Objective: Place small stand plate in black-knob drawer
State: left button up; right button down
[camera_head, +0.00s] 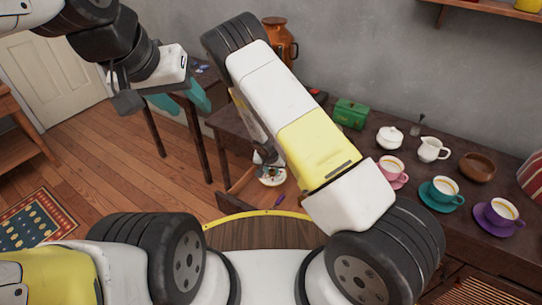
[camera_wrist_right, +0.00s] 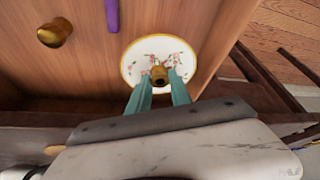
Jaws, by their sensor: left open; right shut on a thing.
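The small stand plate (camera_wrist_right: 140,57) is white with pink flowers, a gold rim and a gold centre piece. In the right wrist view, the teal fingers of my right gripper (camera_wrist_right: 160,83) are shut on that centre piece. In the head view the plate (camera_head: 272,180) is over the open wooden drawer (camera_head: 246,188); I cannot tell whether it touches the drawer bottom. The drawer's knob is not clearly visible. My left gripper (camera_head: 180,98) is open and empty at the upper left, away from the drawer.
A purple item (camera_wrist_right: 112,14) and a brass-coloured object (camera_wrist_right: 54,32) show against the drawer's wood. The dark table (camera_head: 362,150) carries a green box (camera_head: 350,114), a pink cup (camera_head: 391,167), a teal cup (camera_head: 440,190) and other crockery. Open floor lies left of the drawer.

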aim_at(272, 174)
jog(key=shift+f, duration=1.8)
jog(key=c, duration=1.2)
grip_release()
jog(key=shift+f, duration=0.1)
jog(key=shift+o, duration=0.2)
